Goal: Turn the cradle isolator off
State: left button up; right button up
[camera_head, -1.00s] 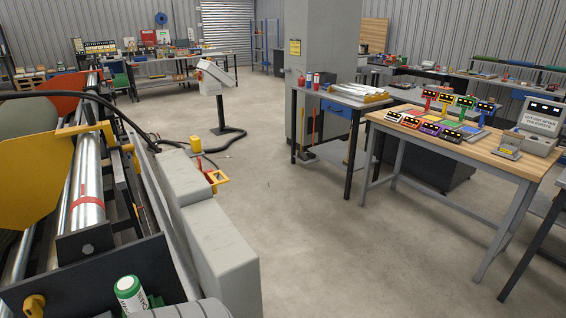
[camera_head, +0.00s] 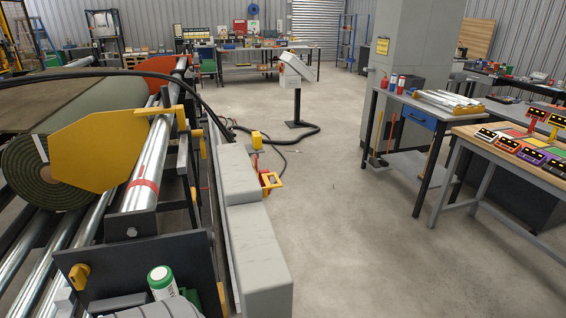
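The roll cradle fills the left of the head view, with a dark end plate (camera_head: 130,262) facing me. A small yellow fitting (camera_head: 79,276) sits on the left part of this plate. I cannot tell whether it is the cradle isolator, and no switch position can be read. A green turf roll (camera_head: 38,172) lies in the cradle behind a yellow side plate (camera_head: 95,150). A steel roller (camera_head: 150,165) with a red band runs along its right side. Neither of my grippers is in view.
A green-and-white canister (camera_head: 162,282) stands by the end plate. A pale block wall (camera_head: 250,225) borders the cradle's right. A control pedestal (camera_head: 297,70) stands farther back. Open concrete floor (camera_head: 345,235) lies between the cradle and the wooden workbench (camera_head: 510,160) at right.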

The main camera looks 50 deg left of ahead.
aim_at(266, 171)
jog(key=i, duration=1.2)
jog(key=u, duration=0.95)
jog(key=i, duration=2.7)
jog(key=u, duration=3.15)
